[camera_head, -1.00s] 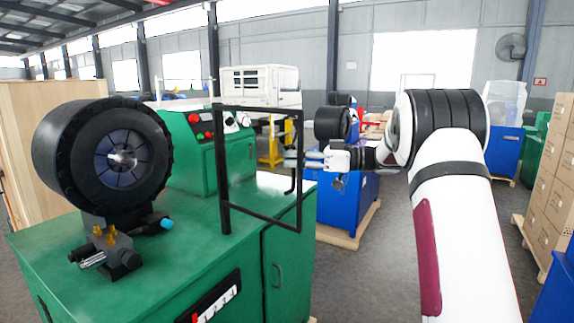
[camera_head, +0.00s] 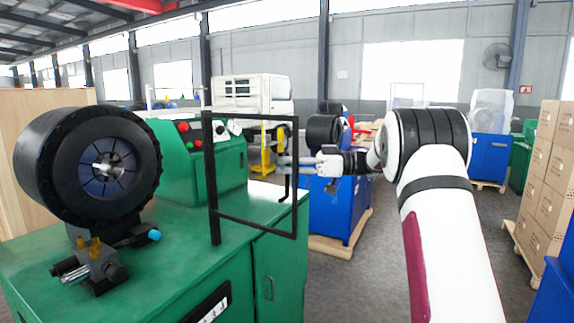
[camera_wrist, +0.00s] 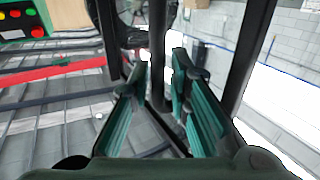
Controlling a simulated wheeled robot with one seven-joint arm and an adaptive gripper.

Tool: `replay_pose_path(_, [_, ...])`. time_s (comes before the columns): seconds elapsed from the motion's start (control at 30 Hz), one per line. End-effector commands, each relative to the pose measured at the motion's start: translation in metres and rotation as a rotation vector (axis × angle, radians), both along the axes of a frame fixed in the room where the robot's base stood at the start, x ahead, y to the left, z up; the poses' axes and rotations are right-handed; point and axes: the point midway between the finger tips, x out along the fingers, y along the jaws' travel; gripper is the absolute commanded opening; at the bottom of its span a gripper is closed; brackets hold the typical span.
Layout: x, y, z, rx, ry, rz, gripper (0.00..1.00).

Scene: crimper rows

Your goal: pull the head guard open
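The head guard (camera_head: 211,190) is an open black rectangular frame standing on the green machine (camera_head: 150,262), to the right of its round black crimping head (camera_head: 62,165). My gripper (camera_head: 285,161) is at the guard's right upright, where a short black handle (camera_head: 289,185) hangs; its fingers are small and partly hidden there. In the wrist view my gripper (camera_wrist: 156,72) has its two green-padded fingers apart. A black bar of the guard (camera_wrist: 158,45) shows in the gap between them, without visible contact. I cannot tell how deep it sits between the pads.
A green control cabinet (camera_head: 225,160) stands behind the guard. Blue machines (camera_head: 335,210) on pallets stand behind my gripper. Stacked cartons (camera_head: 540,170) and a blue edge (camera_head: 556,290) are at the right. Grey floor is open between the green machine and my arm.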

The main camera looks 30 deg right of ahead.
Motion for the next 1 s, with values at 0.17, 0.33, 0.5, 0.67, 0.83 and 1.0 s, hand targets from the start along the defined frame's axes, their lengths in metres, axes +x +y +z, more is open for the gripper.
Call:
replay_pose_path(0.17, [-0.002, -0.005, -0.001, -0.001, 0.0, -0.002, 0.18])
replay_pose_path(0.33, [-0.011, -0.027, -0.001, -0.001, 0.0, -0.005, 0.18])
replay_pose_path(0.5, [-0.027, -0.059, -0.001, -0.001, 0.0, -0.005, 0.18])
replay_pose_path(0.67, [-0.039, -0.085, -0.001, -0.001, 0.0, -0.002, 0.18])
replay_pose_path(0.83, [-0.048, -0.103, -0.001, -0.001, 0.0, -0.001, 0.18])
replay_pose_path(1.0, [-0.051, -0.109, -0.001, 0.0, 0.001, -0.001, 0.18])
